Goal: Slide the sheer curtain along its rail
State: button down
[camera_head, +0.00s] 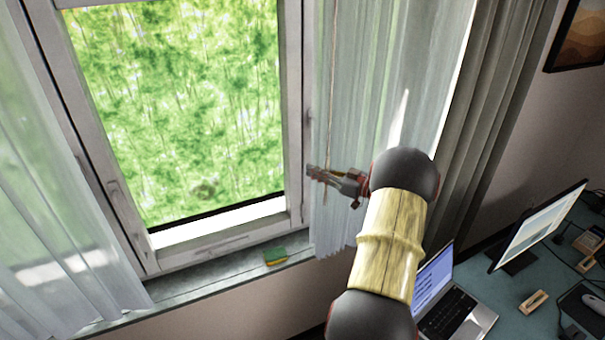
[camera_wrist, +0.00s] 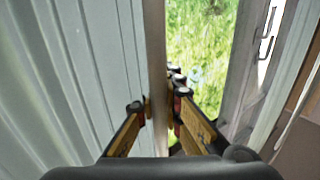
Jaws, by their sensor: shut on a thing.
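The right sheer curtain (camera_head: 385,70) hangs in pale folds beside the window; its left edge is by the window frame. It fills the left of the wrist view (camera_wrist: 75,70). A thin tan pull rod (camera_head: 327,90) hangs in front of that edge and shows upright in the wrist view (camera_wrist: 155,50). My gripper (camera_head: 318,175) is at the lower part of the rod, its fingers (camera_wrist: 160,108) on either side of it, shut on it. A second sheer curtain (camera_head: 50,215) hangs at the left. The rail is out of view.
The window (camera_head: 180,110) shows greenery. A green and yellow sponge (camera_head: 276,257) lies on the sill (camera_head: 200,288). A darker grey drape (camera_head: 490,120) hangs at the right. Below it, a desk (camera_head: 530,315) bears a laptop (camera_head: 450,300) and a monitor (camera_head: 540,228).

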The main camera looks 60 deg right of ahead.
jog(key=shift+s+d+r, duration=0.1)
jog(key=shift+d+r, duration=0.05)
jog(key=shift+d, duration=0.15)
jog(key=c, duration=2.1)
grip_release()
jog(key=shift+o, duration=0.2)
jog(key=s, duration=1.2)
jog(key=shift+d, duration=0.4)
